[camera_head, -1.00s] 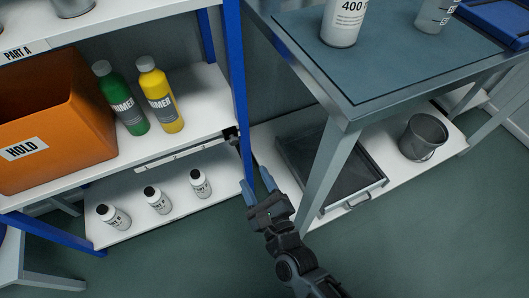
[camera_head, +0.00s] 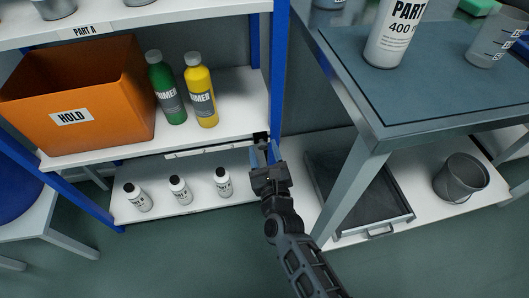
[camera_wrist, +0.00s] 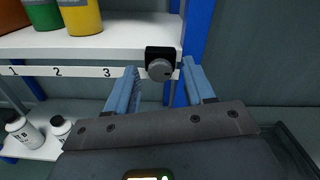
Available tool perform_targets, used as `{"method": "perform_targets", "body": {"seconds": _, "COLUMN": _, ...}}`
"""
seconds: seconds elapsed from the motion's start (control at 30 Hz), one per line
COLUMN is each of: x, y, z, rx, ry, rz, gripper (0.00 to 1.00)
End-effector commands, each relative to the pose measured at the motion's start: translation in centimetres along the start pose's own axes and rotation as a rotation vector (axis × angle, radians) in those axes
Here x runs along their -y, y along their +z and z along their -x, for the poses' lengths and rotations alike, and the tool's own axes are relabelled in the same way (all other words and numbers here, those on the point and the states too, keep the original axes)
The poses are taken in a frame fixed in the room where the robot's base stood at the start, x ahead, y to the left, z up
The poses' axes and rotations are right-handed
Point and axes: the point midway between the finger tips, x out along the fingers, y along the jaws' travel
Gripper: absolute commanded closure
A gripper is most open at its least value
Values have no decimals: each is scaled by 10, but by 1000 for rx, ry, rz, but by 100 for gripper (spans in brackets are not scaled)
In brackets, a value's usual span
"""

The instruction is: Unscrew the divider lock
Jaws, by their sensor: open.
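The divider lock shows in the wrist view as a grey round knob (camera_wrist: 160,69) on a black block (camera_wrist: 163,52) at the shelf's front right corner, beside the blue post. In the head view the black block (camera_head: 261,137) is small, and my gripper partly covers the area below it. A white divider strip (camera_wrist: 68,71) with the numbers 1, 2 and 3 runs left from the block under the shelf edge. My gripper (camera_head: 264,152) is open. In the wrist view its two blue fingers (camera_wrist: 162,80) stand on either side of the knob, nearer to the camera, with nothing between them.
A blue post (camera_head: 279,75) stands right of the lock. Green (camera_head: 167,92) and yellow (camera_head: 201,95) bottles and an orange bin (camera_head: 75,100) are on the shelf. Small white bottles (camera_head: 180,190) stand below. A workbench (camera_head: 372,135) is close on the right.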

Motion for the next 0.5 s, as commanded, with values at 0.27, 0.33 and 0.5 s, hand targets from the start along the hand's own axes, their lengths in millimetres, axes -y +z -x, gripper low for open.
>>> {"method": "perform_targets", "body": {"seconds": 0.27, "x": 0, "y": 0, "z": -1, "rx": 0, "ry": 0, "rz": 0, "gripper": 49}}
{"method": "perform_targets", "body": {"seconds": 0.33, "x": 0, "y": 0, "z": -1, "rx": 0, "ry": 0, "rz": 0, "gripper": 55}}
{"method": "perform_targets", "body": {"seconds": 0.5, "x": 0, "y": 0, "z": -1, "rx": 0, "ry": 0, "rz": 0, "gripper": 72}}
